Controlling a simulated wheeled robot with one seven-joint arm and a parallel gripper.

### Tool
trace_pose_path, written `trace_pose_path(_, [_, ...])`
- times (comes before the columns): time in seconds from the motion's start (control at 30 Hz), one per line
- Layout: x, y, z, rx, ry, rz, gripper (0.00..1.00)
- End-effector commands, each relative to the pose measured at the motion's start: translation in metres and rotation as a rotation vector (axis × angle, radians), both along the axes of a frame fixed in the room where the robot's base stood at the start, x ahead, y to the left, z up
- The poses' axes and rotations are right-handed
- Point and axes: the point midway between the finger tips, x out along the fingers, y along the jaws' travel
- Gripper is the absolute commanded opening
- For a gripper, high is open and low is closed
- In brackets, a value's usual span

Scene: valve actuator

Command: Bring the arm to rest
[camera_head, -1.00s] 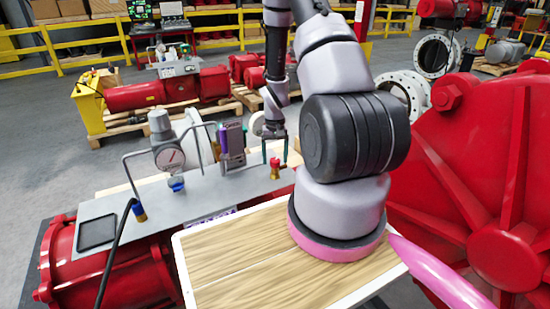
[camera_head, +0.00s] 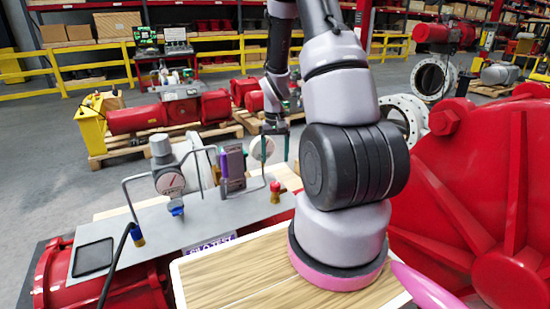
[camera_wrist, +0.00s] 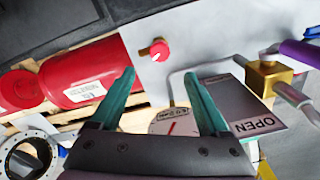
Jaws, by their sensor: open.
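My gripper (camera_head: 274,143) hangs above the far right end of the grey control panel (camera_head: 240,205) in the head view. In the wrist view my gripper (camera_wrist: 160,92) shows two teal fingers spread apart with nothing held between them. A red knob (camera_head: 275,190) stands on the panel below and near the fingers. The knob also shows in the wrist view (camera_wrist: 159,50), beyond the fingertips and apart from them. My arm rises from a pink-ringed base on the wooden board.
A large red ribbed housing (camera_head: 480,200) is close on the right. Red actuators on pallets (camera_head: 165,115) and a yellow railing (camera_head: 90,65) lie behind.

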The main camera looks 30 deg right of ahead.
Motion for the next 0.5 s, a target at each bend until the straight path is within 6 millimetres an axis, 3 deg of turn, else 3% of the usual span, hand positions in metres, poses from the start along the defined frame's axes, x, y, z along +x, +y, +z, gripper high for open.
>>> trace_pose_path(0.3, [0.001, 0.001, 0.007, 0.0, -0.009, -0.001, 0.79])
trace_pose_path(0.37, [0.002, 0.004, 0.019, -0.002, -0.025, -0.003, 0.79])
trace_pose_path(0.5, [0.003, 0.017, 0.073, -0.001, -0.092, -0.01, 0.79])
